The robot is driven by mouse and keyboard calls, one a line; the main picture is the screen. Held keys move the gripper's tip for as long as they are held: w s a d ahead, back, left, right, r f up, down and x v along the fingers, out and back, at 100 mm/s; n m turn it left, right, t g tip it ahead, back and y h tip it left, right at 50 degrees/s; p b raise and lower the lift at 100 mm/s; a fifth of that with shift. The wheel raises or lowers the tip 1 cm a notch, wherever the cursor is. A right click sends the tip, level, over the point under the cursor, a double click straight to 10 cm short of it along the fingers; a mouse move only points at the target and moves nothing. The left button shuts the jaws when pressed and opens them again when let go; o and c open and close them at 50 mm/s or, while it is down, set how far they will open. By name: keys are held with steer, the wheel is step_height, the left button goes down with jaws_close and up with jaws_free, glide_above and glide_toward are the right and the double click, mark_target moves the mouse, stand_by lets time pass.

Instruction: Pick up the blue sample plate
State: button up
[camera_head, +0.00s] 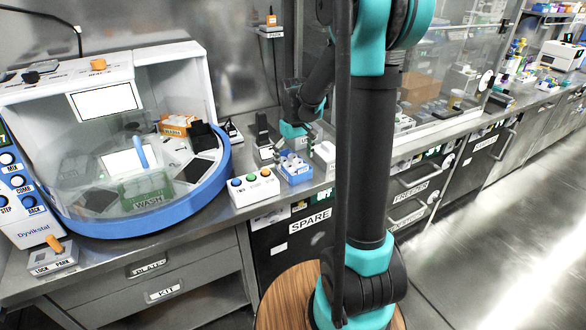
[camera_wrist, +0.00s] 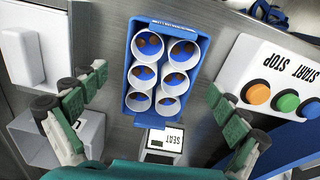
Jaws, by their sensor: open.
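The blue sample plate (camera_head: 297,178) is a small blue rack on the steel bench, to the right of the button box. In the wrist view the plate (camera_wrist: 137,27) holds several white round cups with blue and brown insides. My gripper (camera_head: 295,143) is open above the plate. In the wrist view its two green fingers (camera_wrist: 156,83) stand either side of the plate's near part, apart from it. Nothing is between the fingers except the view of the plate below.
A white START/STOP button box (camera_wrist: 276,84) is close to the right finger. A SEAT-labelled block (camera_wrist: 164,139) lies just below the plate. A white box (camera_wrist: 35,52) is at left. A blue-rimmed Dyvikstal machine (camera_head: 215,178) fills the bench's left side.

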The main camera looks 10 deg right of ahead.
mark_target(294, 164)
steer(key=shift+f, duration=1.5)
steer(key=c, duration=1.3)
steer(key=shift+r, duration=0.1)
